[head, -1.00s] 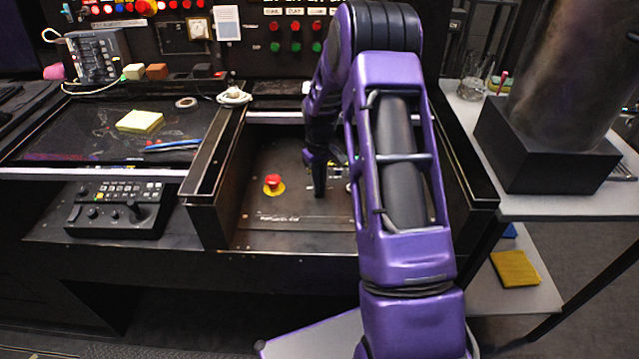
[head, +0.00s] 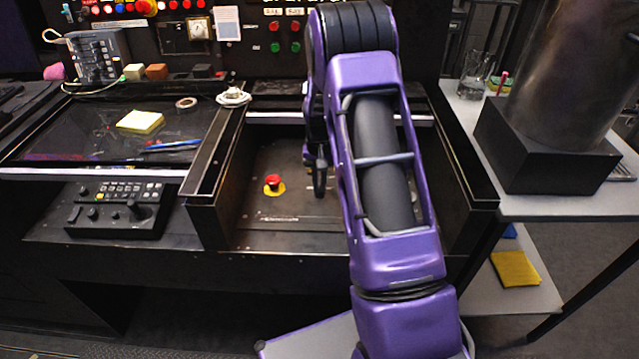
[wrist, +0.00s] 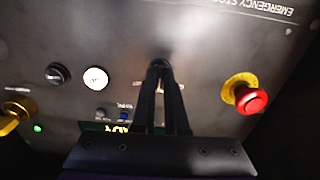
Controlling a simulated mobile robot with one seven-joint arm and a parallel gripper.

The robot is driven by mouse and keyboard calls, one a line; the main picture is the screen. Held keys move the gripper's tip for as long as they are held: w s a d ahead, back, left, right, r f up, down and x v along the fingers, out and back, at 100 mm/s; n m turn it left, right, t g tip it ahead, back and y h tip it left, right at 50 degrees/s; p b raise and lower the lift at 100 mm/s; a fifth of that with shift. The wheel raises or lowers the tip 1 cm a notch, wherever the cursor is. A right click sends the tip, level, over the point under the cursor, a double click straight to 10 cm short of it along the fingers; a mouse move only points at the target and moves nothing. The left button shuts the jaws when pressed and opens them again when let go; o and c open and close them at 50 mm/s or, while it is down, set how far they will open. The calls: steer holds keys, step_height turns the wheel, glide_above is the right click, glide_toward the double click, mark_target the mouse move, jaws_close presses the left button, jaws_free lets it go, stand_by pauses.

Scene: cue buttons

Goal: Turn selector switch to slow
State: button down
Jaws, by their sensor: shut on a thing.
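My gripper (wrist: 162,80) points down at the metal control panel (wrist: 205,50) and is shut on what looks like the dark selector switch. The fingers cover most of the switch, so its setting cannot be read. Small pale marks show on the panel on both sides of the fingertips in the wrist view. In the head view my gripper (head: 319,182) is low over the recessed panel (head: 285,230), right of the red emergency stop; the switch is hidden there.
The red emergency stop (wrist: 250,98) on its yellow ring is right of the fingers in the wrist view. Raised walls (head: 212,190) flank the panel.

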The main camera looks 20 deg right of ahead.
mark_target(320, 188)
stand_by(0.3)
steer(key=c, duration=0.9)
jaws_free()
steer(key=shift+c, duration=0.2)
step_height(320, 188, up, 18)
steer(key=p, duration=0.2)
steer(key=shift+f, duration=0.25)
